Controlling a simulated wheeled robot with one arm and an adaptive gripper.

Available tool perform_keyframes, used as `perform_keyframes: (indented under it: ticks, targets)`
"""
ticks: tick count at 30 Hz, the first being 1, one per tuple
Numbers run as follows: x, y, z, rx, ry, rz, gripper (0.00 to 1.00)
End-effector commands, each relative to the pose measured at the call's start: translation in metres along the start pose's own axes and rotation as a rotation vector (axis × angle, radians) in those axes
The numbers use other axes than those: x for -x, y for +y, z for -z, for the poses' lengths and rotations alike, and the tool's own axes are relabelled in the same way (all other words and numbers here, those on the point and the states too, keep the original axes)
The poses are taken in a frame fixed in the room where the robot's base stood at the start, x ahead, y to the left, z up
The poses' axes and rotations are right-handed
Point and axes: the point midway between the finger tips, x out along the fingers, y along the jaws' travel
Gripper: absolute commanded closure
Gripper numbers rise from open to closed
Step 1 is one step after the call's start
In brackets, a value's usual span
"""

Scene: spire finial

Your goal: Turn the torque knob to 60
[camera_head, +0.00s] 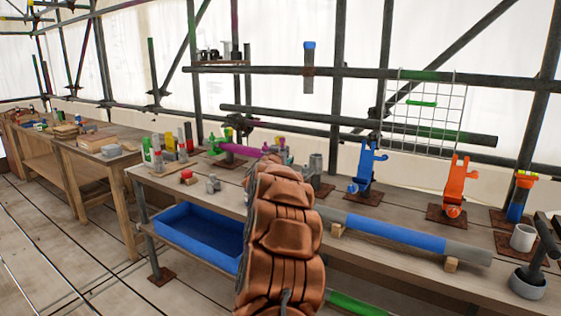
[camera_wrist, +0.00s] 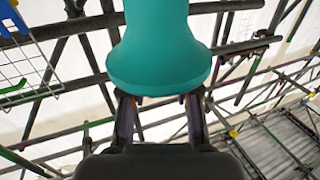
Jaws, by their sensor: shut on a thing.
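In the wrist view my gripper (camera_wrist: 160,100) has its two dark fingers against the lower end of a teal bell-shaped piece (camera_wrist: 160,62) with a flared rim. The piece runs up out of the top of the picture. Where the fingertips meet it is partly hidden behind the rim. In the head view my copper-coloured arm covers the middle of the bench, and my gripper is hidden. I cannot make out a numbered scale, so the torque knob and its setting cannot be told.
A blue tray (camera_head: 200,232) sits below. Scaffold pipes and a wire grid (camera_head: 428,112) stand behind.

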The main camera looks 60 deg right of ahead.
Motion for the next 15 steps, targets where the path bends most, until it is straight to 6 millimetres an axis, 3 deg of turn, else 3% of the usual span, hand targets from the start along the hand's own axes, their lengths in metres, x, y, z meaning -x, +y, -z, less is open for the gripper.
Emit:
perform_keyframes:
  ticks: [15]
  targets:
    - [0.0003, 0.0011, -0.0028, -0.001, 0.004, 0.138, 1.0]
